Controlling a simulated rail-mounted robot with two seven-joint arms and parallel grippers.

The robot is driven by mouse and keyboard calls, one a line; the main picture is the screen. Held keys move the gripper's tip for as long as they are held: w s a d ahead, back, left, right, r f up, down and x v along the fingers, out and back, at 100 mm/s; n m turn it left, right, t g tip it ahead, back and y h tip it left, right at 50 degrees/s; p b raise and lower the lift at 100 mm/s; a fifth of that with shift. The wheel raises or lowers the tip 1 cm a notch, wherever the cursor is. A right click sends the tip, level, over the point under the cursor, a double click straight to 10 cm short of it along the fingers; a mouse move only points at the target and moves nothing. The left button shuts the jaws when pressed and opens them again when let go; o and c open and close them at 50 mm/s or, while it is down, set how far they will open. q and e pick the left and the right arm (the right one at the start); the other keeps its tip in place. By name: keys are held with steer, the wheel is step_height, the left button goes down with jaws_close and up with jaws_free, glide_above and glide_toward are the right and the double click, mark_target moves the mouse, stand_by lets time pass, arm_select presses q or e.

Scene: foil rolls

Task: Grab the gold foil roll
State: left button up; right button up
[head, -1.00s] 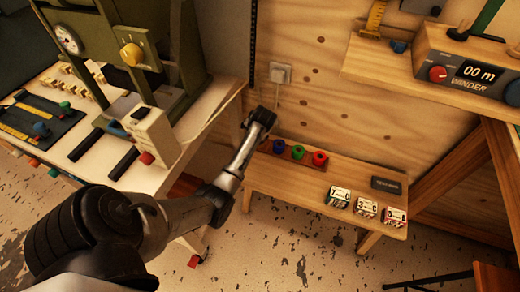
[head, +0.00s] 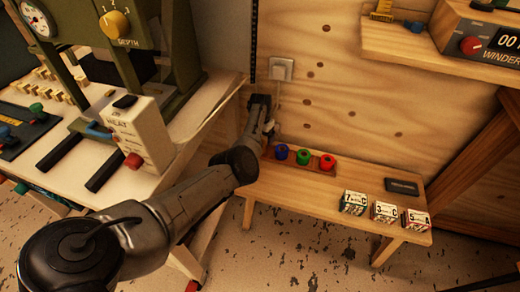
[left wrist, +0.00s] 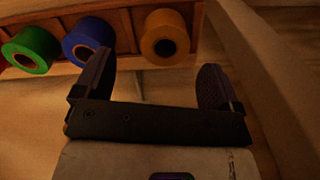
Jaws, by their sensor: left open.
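The gold foil roll (left wrist: 163,20) shows in the left wrist view in a wooden rack (left wrist: 122,28), its open end facing the camera. My left gripper (left wrist: 156,60) is open and empty. In the head view my left gripper (head: 262,106) is at the left end of the low bench, and the gold roll is hidden behind my arm. My right gripper is in neither view.
Blue (head: 282,152), green (head: 304,156) and red (head: 327,161) rolls stand in the same rack. The blue roll (left wrist: 86,38) is close beside my left finger. Several labelled boxes (head: 384,211) sit at the bench's right. A press machine (head: 138,130) stands left of my arm.

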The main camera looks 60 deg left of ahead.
arm_select(q)
steer(key=f+b, duration=0.2)
steer(key=f, duration=0.1)
steer(key=f+b, duration=0.1)
steer(key=f, duration=0.1)
steer(key=shift+s+a, duration=0.3)
steer(key=shift+a, duration=0.05)
steer(key=shift+f+b, duration=0.25)
steer(key=shift+b, duration=0.2)
steer(key=shift+d+f, duration=0.1)
steer(key=shift+w+d, duration=0.1)
steer(key=shift+w, duration=0.05)
steer(key=c, duration=1.1)
steer(key=shift+o, duration=0.2)
steer(key=shift+r, duration=0.2)
